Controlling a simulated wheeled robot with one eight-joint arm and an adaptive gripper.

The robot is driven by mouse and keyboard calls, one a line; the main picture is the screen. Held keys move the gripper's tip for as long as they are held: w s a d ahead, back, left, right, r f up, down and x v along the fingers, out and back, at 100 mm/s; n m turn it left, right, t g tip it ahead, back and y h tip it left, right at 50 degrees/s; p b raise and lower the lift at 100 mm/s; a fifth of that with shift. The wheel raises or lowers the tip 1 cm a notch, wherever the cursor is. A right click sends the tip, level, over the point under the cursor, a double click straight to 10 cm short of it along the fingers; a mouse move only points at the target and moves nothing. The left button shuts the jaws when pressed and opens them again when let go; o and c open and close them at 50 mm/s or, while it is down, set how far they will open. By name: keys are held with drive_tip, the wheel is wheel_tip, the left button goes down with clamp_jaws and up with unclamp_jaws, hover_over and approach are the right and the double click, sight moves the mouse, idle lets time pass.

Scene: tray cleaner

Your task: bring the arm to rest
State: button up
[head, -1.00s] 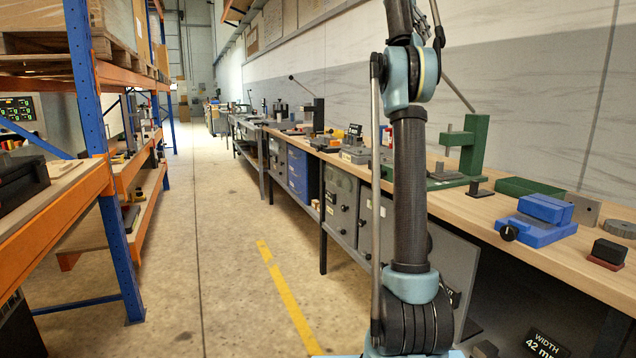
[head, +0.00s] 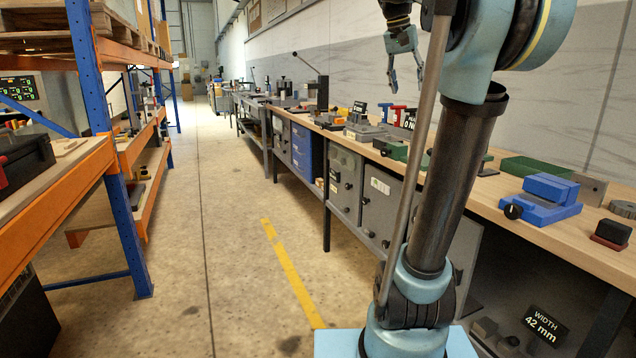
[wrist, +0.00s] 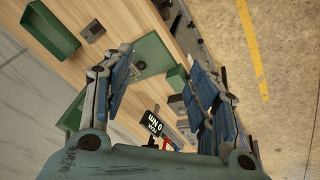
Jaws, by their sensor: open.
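My arm rises in the right part of the head view, its upper part bent over. My gripper (head: 405,72) hangs fingers down in the air over the workbench (head: 455,205), in front of the grey wall. In the wrist view my gripper (wrist: 165,95) shows its two blue-padded fingers spread wide apart, with nothing held between them. Below the fingers, apart from them, are the wooden bench top, part of a green fixture (wrist: 152,58) and a black sign (wrist: 155,125).
A blue vise (head: 543,200) and a green tray (head: 535,168) stand on the bench at right. A green tray also shows in the wrist view (wrist: 50,30). An orange and blue rack (head: 105,150) lines the left side. The aisle floor (head: 230,270) between is clear.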

drive_tip(key=s+a+f+n+y, duration=0.1)
drive_tip(key=s+a+f, duration=0.1)
drive_tip(key=s+f, duration=0.6)
drive_tip(key=s+a+f+n+y, duration=0.1)
drive_tip(key=s+f, duration=0.8)
drive_tip(key=f, duration=1.2)
drive_tip(key=s+a+f+n+y, duration=0.1)
drive_tip(key=s+a+f+n, duration=0.2)
drive_tip(key=s+f, duration=0.6)
wheel_tip(320, 180, down, 7)
drive_tip(key=shift+a+r, duration=0.15)
drive_tip(key=shift+a, duration=0.55)
drive_tip(key=shift+w+f, duration=0.2)
drive_tip(key=shift+w, duration=0.3)
